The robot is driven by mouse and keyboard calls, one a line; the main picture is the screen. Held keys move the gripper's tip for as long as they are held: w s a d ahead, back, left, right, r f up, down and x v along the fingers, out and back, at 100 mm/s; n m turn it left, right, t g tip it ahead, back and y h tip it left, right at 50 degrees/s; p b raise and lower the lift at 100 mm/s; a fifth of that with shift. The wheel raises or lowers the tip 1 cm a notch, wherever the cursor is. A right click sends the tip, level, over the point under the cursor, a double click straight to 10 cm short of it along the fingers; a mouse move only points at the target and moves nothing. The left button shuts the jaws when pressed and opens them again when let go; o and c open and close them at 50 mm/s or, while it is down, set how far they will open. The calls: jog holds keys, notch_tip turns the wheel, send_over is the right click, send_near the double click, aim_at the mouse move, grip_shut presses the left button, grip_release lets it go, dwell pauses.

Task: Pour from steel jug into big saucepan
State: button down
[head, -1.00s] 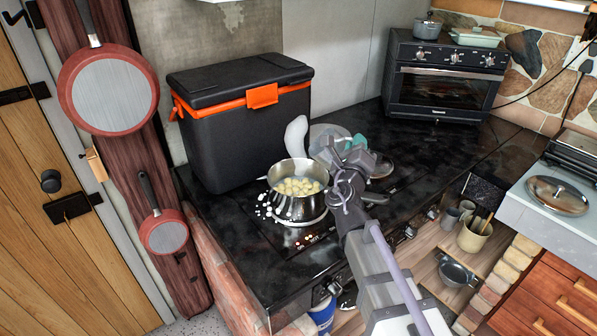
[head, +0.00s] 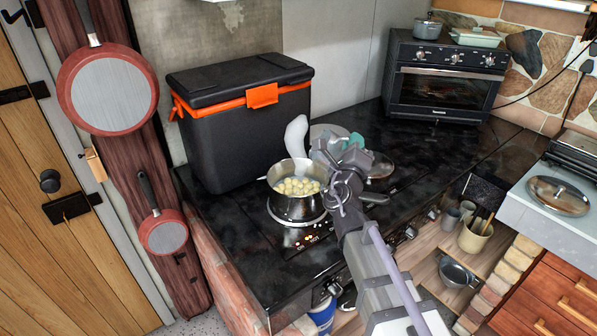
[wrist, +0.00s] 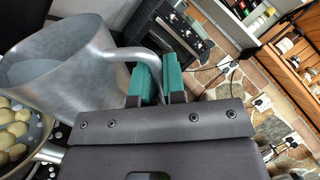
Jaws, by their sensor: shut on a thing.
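The steel jug (wrist: 85,70) fills the left of the wrist view, its mouth towards the left and lying over part of the saucepan. Its curved handle runs between my green-tipped fingers, and my gripper (wrist: 157,82) is shut on it. In the head view my gripper (head: 350,155) is just right of the pan and largely hides the jug. The steel saucepan (head: 292,208) stands on the hob, holding several pale round pieces (head: 298,186); these also show in the wrist view (wrist: 14,128). I cannot tell whether anything is leaving the jug.
A black cool box (head: 235,135) with an orange latch stands behind and left of the pan. A white upright shape (head: 296,133) is behind the pan. A lid (head: 380,168) lies right of my gripper. A toaster oven (head: 445,80) is at the back right. The front counter is clear.

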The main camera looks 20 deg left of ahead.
aim_at(330, 151)
jog(key=shift+s+a+n+y+b, duration=0.2)
jog(key=shift+a+n+y+b, duration=0.25)
jog(key=shift+n, duration=0.6)
jog(key=shift+s+a+n+y+b, duration=0.2)
jog(key=shift+a+n+y, duration=0.45)
jog(key=shift+n, duration=0.4)
dwell(0.4)
jog(key=shift+s+a+r+n+t+y+p, duration=0.15)
jog(key=shift+a+r+n+y, duration=0.1)
jog(key=shift+a+n, duration=0.35)
jog(key=shift+s+a+r+n+t+y+p, duration=0.15)
jog(key=shift+a+r+n+y, duration=0.15)
jog(key=shift+a+n, duration=0.3)
jog(key=shift+s+a+r+n+t+y+p, duration=0.15)
jog(key=shift+a+r+n+y, duration=0.1)
jog(key=shift+a+n, duration=0.35)
dwell(0.9)
jog(key=shift+a, duration=0.1)
jog(key=shift+f, duration=0.2)
jog(key=shift+w+d+m+b, duration=0.1)
jog(key=shift+d+m+b, duration=0.2)
jog(key=shift+m, duration=0.2)
jog(key=shift+s+a+r+n+y+p, duration=0.2)
jog(key=shift+a+r+n+y, duration=0.15)
jog(key=shift+a+n, duration=0.4)
jog(key=shift+s+a+r+n+y+p, duration=0.15)
jog(key=shift+a+n+y, duration=0.3)
jog(key=shift+n, duration=0.6)
